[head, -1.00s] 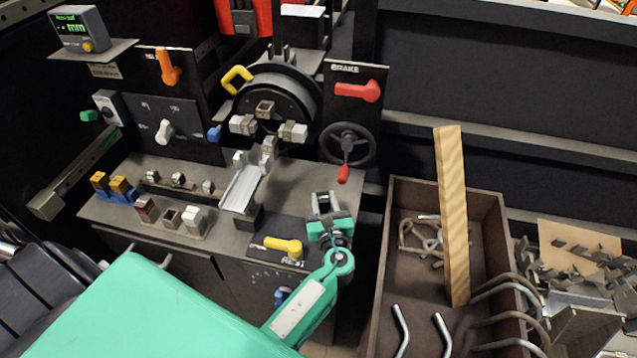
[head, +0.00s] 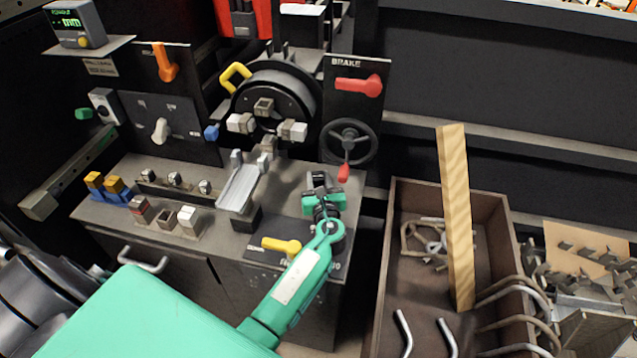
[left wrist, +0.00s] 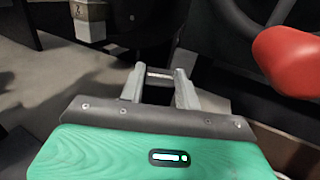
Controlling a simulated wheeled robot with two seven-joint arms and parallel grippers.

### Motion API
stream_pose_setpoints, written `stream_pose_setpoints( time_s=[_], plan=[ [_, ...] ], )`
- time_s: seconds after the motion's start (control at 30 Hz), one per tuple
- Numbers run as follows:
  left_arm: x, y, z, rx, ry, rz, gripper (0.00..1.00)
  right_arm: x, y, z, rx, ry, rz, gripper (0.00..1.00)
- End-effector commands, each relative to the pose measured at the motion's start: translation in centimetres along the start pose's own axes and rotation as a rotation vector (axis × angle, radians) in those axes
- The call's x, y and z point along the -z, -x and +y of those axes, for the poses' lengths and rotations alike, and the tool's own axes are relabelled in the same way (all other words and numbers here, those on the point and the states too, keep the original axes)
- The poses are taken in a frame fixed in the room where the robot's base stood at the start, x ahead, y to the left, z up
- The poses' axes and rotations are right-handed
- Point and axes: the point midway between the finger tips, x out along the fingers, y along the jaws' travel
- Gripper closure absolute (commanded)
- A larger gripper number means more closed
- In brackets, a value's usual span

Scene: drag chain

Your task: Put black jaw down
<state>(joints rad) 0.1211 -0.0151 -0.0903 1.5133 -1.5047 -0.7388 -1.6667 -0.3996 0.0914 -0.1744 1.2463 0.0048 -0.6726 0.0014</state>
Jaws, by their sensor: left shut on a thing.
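My left gripper (head: 319,184) is over the right part of the grey bench top (head: 290,185), below the handwheel. It is shut on a small dark piece, which I take to be the black jaw; the fingers hide most of it. In the left wrist view the two grey fingers (left wrist: 160,85) stand apart with a small dark grey piece between them. I cannot tell whether the piece touches the bench top. My right gripper is not in view.
The handwheel with its red handle (head: 344,172) is close behind my left gripper. The chuck (head: 280,95) and a silver slide (head: 240,187) are to the left. Several blocks (head: 165,218) stand on the bench. A brown crate (head: 400,200) with hooks is at right.

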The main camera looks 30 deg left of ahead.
Motion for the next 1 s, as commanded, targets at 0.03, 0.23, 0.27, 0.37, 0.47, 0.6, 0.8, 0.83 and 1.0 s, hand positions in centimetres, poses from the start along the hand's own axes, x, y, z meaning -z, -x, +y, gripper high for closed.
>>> stream_pose_setpoints(
  time_s=[0.03,0.23,0.27,0.37,0.47,0.6,0.8,0.83,1.0],
  plan=[
    [0.02,-0.01,0.0,0.0,0.0,-0.001,0.95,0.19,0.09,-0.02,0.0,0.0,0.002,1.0],
    [-0.04,0.0,0.0,0.0,0.001,-0.001,0.95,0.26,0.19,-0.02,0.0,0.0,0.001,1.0],
    [-0.04,0.0,0.0,0.0,0.001,-0.001,0.95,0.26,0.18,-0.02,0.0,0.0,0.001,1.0],
    [0.04,0.0,0.0,0.0,0.001,-0.001,0.95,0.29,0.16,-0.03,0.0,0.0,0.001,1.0],
    [0.25,0.02,0.01,0.0,0.0,0.0,0.66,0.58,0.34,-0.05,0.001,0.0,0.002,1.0],
    [0.21,0.02,0.01,0.0,0.0,0.0,0.46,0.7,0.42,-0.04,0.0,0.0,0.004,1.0],
    [0.2,0.02,0.01,0.0,0.0,0.0,0.46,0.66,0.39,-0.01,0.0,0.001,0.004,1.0],
    [0.19,0.01,0.01,0.0,0.0,0.0,0.46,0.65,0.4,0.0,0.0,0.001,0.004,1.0],
    [0.14,0.85,0.0,0.001,0.0,0.001,0.46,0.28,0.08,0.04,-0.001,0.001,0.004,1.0]
  ],
)
